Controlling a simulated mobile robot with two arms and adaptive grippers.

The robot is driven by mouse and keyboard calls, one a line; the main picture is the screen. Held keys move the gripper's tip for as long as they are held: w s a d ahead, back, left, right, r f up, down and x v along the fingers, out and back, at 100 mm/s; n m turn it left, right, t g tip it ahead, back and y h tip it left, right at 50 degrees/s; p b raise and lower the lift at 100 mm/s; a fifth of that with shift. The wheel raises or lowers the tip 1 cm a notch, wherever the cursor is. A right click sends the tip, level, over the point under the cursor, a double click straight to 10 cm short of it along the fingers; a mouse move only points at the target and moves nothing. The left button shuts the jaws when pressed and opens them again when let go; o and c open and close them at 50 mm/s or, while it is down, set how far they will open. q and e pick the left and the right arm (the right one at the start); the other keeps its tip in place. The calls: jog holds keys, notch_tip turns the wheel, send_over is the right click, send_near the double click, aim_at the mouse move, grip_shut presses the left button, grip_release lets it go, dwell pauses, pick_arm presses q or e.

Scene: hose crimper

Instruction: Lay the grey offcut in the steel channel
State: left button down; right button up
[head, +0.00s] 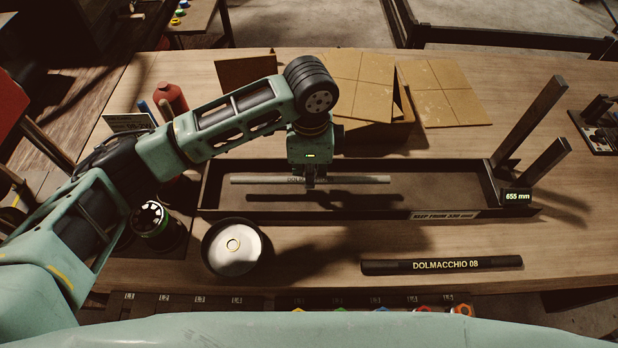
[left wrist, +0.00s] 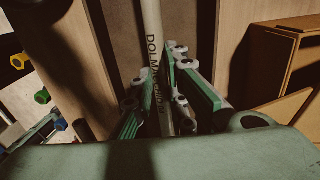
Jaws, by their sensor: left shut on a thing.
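The grey offcut (head: 358,180) is a straight light-grey hose piece with dark lettering. My left gripper (head: 309,182) is shut around its middle and holds it level, lengthwise over the long dark channel (head: 330,215). Its shadow falls on the channel floor apart from it, so it appears raised. The channel is an open trough with low walls, a "KEEP FROM" label on its front and a "655 mm" display at its right end. In the left wrist view the offcut (left wrist: 152,35) runs between the fingers (left wrist: 162,95). My right gripper is not in view.
A black hose marked "DOLMACCHIO 08" (head: 440,265) lies in front of the channel. A round metal-topped dish (head: 233,246) and a dark jar (head: 158,226) stand at front left. Cardboard (head: 360,85) lies behind. Two dark posts (head: 530,120) rise at the channel's right end.

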aim_at(309, 192)
pick_arm(q)
notch_tip(309, 192, down, 4)
jog(key=shift+a+r+p, duration=0.1)
jog(key=shift+a+p, duration=0.05)
jog(key=shift+p, duration=0.6)
jog(key=shift+f, duration=0.2)
jog(key=c, duration=1.7)
grip_release()
jog(key=shift+f, duration=0.15)
jog(key=shift+c, duration=0.2)
notch_tip(309, 192, up, 12)
jog(key=b, duration=0.3)
jog(key=shift+r+b, duration=0.2)
jog(key=shift+b, duration=0.1)
